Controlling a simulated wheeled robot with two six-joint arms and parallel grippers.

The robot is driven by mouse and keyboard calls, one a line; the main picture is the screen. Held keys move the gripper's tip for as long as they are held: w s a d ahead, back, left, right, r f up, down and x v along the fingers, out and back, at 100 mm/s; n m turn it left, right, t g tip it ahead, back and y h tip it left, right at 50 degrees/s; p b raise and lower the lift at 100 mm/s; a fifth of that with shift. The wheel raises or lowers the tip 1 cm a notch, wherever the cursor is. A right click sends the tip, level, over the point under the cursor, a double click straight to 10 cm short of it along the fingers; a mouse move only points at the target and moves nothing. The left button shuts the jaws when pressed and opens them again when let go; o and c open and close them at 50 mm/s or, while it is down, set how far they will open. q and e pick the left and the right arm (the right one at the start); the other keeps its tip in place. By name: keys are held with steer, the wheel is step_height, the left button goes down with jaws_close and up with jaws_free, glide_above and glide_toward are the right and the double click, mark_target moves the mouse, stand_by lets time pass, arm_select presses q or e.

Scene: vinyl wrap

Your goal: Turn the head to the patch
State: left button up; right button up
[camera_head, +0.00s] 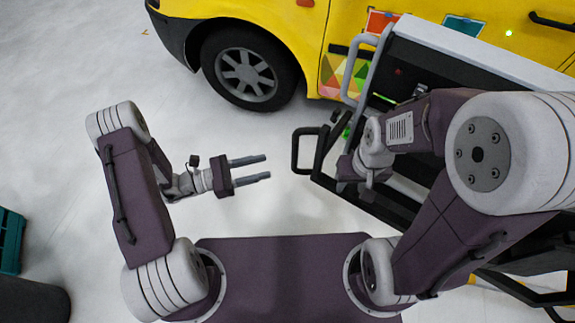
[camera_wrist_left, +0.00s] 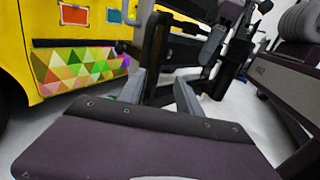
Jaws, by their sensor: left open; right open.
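The yellow van (camera_head: 320,28) stands at the top of the head view. Its side carries a red-orange rectangular patch (camera_head: 381,22), a teal rectangular patch (camera_head: 464,25) and a multicoloured triangle pattern (camera_head: 345,75). Both rectangles lie near the top edge. The left wrist view also shows the red-orange patch (camera_wrist_left: 74,15) and the triangle pattern (camera_wrist_left: 80,67). My left gripper (camera_head: 268,166) is open and empty over the floor, its fingers pointing right. It also shows in the left wrist view (camera_wrist_left: 160,92). My right gripper (camera_head: 352,183) is beside the cart, partly hidden by its own arm.
A cart (camera_head: 490,50) with a pale top and dark frame stands against the van at right, close to my right arm. Its black handle (camera_head: 304,150) juts out near my left gripper. A teal crate (camera_head: 10,240) stands at far left. The floor at left is mostly clear.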

arm_select(q)
glide_above(293, 162)
steer(key=s+a, duration=0.2)
steer(key=s, duration=0.2)
steer(key=shift+w+d+r, duration=0.15)
steer(key=shift+w+d, duration=0.05)
steer(key=shift+d, duration=0.3)
jaws_close()
steer(key=shift+w, duration=0.1)
stand_by(0.6)
jaws_free()
